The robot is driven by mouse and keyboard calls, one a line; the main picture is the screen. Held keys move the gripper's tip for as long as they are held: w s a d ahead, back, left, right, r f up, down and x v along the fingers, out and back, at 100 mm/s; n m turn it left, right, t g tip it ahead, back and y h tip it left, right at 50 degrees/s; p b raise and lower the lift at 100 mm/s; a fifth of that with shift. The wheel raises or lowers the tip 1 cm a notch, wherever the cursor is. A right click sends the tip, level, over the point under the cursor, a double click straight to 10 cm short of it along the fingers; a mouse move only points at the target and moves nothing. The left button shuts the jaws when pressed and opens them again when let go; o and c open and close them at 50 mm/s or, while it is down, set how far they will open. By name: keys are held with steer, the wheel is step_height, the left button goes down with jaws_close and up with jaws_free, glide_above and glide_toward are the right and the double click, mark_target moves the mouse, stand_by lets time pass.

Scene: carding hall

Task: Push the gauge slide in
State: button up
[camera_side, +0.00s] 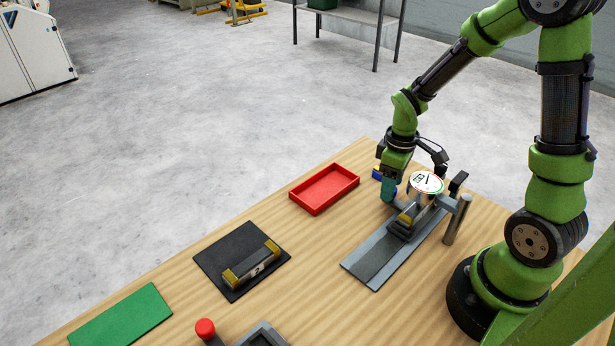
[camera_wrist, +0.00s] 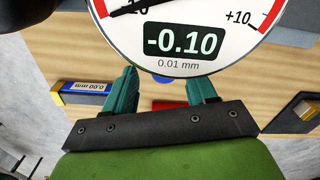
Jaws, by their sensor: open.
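The gauge (camera_side: 426,183) has a round white dial and sits over the far part of a grey rail (camera_side: 372,265). Its dial (camera_wrist: 185,38) fills the top of the wrist view and reads -0.10. A dark block with a yellow part (camera_side: 405,222) is on the rail just in front of the gauge; I cannot tell whether it belongs to the slide. My gripper (camera_side: 388,188) is low at the left of the gauge. Contact with the gauge assembly cannot be told.
A red tray (camera_side: 324,189) lies left of my gripper. A blue block (camera_side: 377,173) is close behind it. A metal post (camera_side: 457,220) stands right of the rail. A black mat (camera_side: 222,258) bears a yellow-ended block (camera_side: 252,264). A green mat (camera_side: 120,318) and red knob (camera_side: 205,328) are nearer.

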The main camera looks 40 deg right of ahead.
step_height(320, 180, up, 17)
stand_by(0.4)
steer(key=s+a+r+m+t+y, duration=0.1)
steer(key=s+a+r+m+t, duration=0.1)
steer(key=a, duration=0.4)
steer(key=s+a+r+m+t+y, duration=0.1)
steer(key=s+a+m+t, duration=0.3)
steer(key=a+m+t, duration=0.1)
steer(key=shift+a+r, duration=0.4)
